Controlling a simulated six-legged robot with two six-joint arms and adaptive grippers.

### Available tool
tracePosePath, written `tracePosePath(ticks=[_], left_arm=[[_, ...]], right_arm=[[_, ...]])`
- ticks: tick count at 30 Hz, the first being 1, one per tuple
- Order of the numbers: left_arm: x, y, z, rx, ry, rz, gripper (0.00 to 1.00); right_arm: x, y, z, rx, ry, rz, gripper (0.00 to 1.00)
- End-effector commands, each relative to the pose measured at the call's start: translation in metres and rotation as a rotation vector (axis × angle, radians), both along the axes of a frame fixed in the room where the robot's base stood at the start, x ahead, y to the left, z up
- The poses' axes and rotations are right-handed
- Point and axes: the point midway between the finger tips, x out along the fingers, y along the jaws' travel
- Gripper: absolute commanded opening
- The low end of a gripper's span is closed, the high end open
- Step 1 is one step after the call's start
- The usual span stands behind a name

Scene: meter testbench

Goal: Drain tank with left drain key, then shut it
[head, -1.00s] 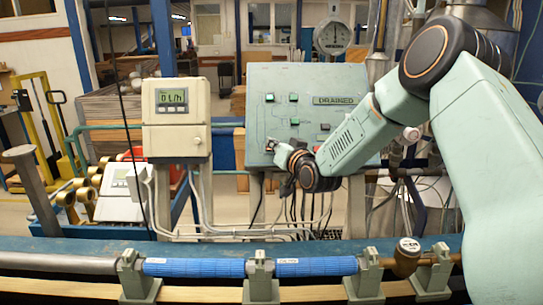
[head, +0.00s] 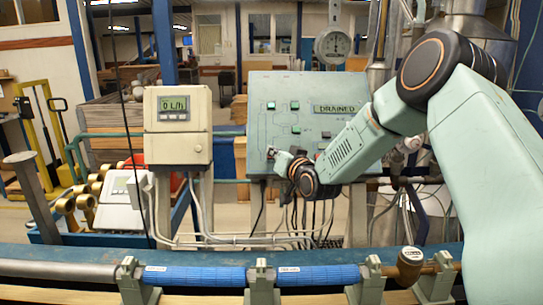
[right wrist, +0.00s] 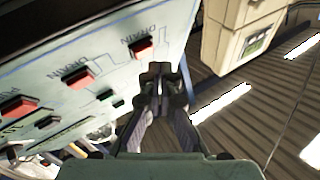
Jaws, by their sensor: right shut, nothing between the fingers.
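The grey-green panel (head: 285,86) stands behind the bench and has several coloured keys and a sign (head: 335,109) reading DRAINED. My right gripper (head: 277,156) is at the panel's lower left and hides part of that corner. In the right wrist view the panel appears turned over. A red key (right wrist: 141,48) with a DRAIN label is just beside my shut, empty fingertips (right wrist: 160,76). A second red DRAIN key (right wrist: 79,78) is farther left in that view. I cannot tell whether the fingertips touch the nearer key. My left gripper is not in view.
A beige meter box (head: 178,125) left of the panel reads 0 L/h. A pipe with blue sections (head: 195,276) and clamps runs along the front. A round gauge (head: 333,45) stands behind the panel. Brass fittings and a white device (head: 124,205) lie at the left.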

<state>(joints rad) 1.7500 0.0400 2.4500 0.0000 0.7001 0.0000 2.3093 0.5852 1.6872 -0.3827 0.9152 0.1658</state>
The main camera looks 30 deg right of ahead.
Motion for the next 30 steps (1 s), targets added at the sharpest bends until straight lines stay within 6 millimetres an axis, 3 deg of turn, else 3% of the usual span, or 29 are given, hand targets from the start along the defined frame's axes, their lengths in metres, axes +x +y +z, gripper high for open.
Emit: tracePosePath(ticks=[30], left_arm=[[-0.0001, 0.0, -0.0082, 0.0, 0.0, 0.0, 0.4]], right_arm=[[0.0048, -0.0048, -0.006, 0.0, 0.0, 0.0, 0.0]])
